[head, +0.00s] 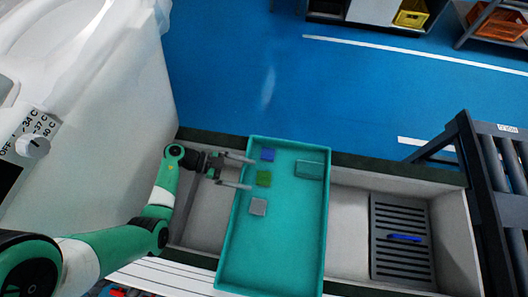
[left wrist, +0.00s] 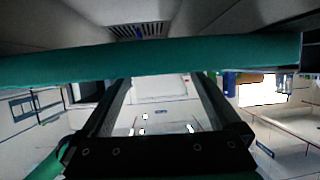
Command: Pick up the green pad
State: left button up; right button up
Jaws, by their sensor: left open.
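The green pad (head: 263,178) lies in the teal tray (head: 275,255), between a blue pad (head: 267,155) and a grey pad (head: 258,206). My left gripper (head: 250,173) reaches in from the left. It is open and empty, its two fingers pointing right across the tray's left edge, with the green pad just beyond the tips. In the left wrist view, the fingers of my left gripper (left wrist: 158,84) are spread and a teal band, apparently the tray (left wrist: 160,60), crosses in front of them. The pads cannot be made out there. My right gripper is not in view.
A teal block (head: 309,169) lies in the tray's upper right. The tray sits across a pale trough. A grey slatted rack (head: 402,262) with a blue item (head: 404,238) stands to the right. The tray's lower half is clear.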

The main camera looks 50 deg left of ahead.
aim_at(264, 178)
pick_arm(q)
jog(key=b+x, duration=0.3)
jog(key=x, duration=0.1)
jog(key=shift+f, duration=0.2)
jog(key=shift+w+d, duration=0.3)
jog(key=shift+d, duration=0.05)
jog(key=shift+a+r, duration=0.1)
jog(key=shift+c, duration=0.4)
jog(key=c, duration=1.3)
notch_tip(264, 178, up, 10)
jog(key=p, duration=0.8)
jog(key=shift+c, duration=0.2)
